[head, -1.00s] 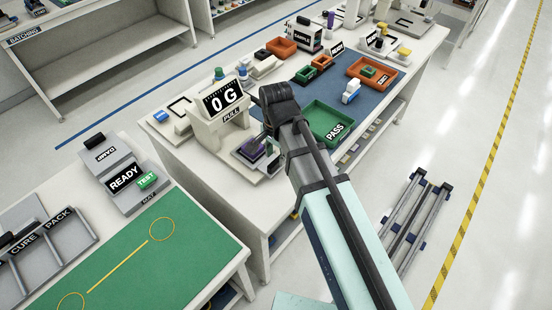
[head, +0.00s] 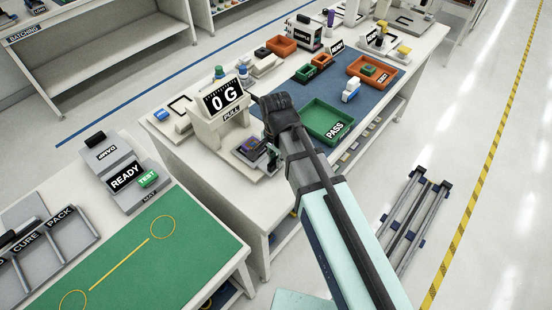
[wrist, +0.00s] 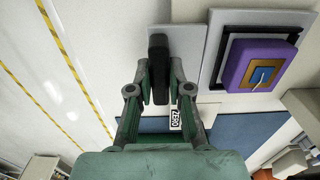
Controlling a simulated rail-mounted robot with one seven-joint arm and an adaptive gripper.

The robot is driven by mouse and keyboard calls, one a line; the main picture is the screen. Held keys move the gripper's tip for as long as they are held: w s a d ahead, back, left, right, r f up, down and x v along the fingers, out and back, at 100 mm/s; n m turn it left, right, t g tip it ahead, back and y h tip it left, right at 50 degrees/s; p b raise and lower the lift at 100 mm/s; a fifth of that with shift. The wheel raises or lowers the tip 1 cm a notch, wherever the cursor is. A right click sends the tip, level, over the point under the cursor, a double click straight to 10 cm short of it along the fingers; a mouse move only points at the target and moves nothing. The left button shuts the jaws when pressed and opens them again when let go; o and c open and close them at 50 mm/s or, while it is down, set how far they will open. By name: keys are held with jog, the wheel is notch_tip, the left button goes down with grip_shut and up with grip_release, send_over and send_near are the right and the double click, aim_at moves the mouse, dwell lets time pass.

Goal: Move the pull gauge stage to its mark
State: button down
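The pull gauge (head: 223,108) stands on the white bench, its display reading 0 G. Its stage (head: 250,150) is a low plate at the gauge's foot. In the wrist view the stage (wrist: 217,47) shows as a grey plate with a dark frame, a purple block and a gold-coloured centre. Left of it, a black upright handle (wrist: 159,45) stands on a grey slab. My gripper (wrist: 159,75) has one finger on each side of this handle, very close to it; contact cannot be made out. In the head view my arm hides much of the gripper. No stage mark can be made out.
A ZERO label (wrist: 176,117) lies near the right finger. A green PASS tray (head: 322,121) and a blue mat (head: 300,97) lie right of the gauge. The TEST unit (head: 125,178) and green mat (head: 130,265) are on the nearer bench at left.

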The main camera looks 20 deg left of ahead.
aim_at(246, 138)
jog(key=w+a, duration=0.2)
jog(key=a, duration=0.2)
jog(key=w+a, duration=0.2)
jog(key=a, duration=0.1)
jog(key=w+a, duration=0.1)
jog(key=a, duration=0.3)
jog(key=shift+w+a, duration=0.35)
jog(key=shift+w, duration=0.05)
jog(key=c, duration=1.1)
grip_release()
jog(key=shift+a, duration=0.1)
notch_tip(246, 138, up, 12)
jog(key=shift+r, duration=0.1)
